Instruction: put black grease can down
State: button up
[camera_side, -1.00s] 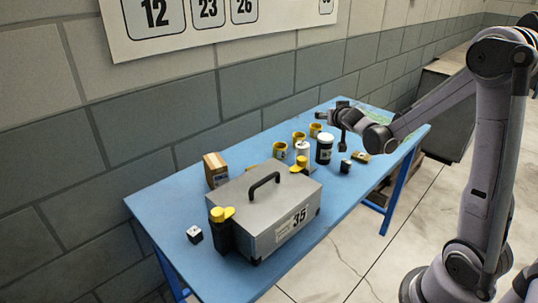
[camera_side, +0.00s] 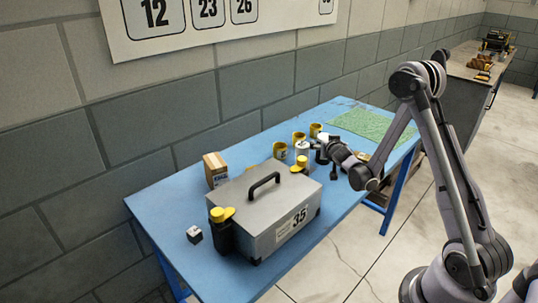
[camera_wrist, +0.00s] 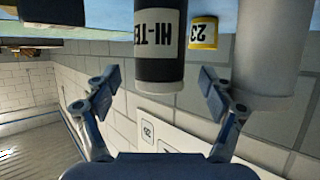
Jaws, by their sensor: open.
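The black grease can (camera_wrist: 158,68), with a white label band reading "HI-TE…", shows in the wrist view, which is upside down. It appears to stand upright on the blue table (camera_side: 172,196). My gripper (camera_wrist: 161,84) is open, with one finger on each side of the can and visible gaps between. In the side view my gripper (camera_side: 326,152) is low at the can's place and largely hides it.
A pale cylinder (camera_wrist: 272,48) stands close to my finger on the right of the wrist view. Yellow cans (camera_side: 280,151) stand behind. A large grey case (camera_side: 270,208) and a cardboard box (camera_side: 215,168) are to the left. A green mat (camera_side: 365,124) lies clear at the far end.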

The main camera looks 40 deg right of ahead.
jog(key=shift+x, duration=1.85)
jog(key=c, duration=1.5)
jog(key=shift+c, duration=0.9)
jog(key=shift+r, duration=0.1)
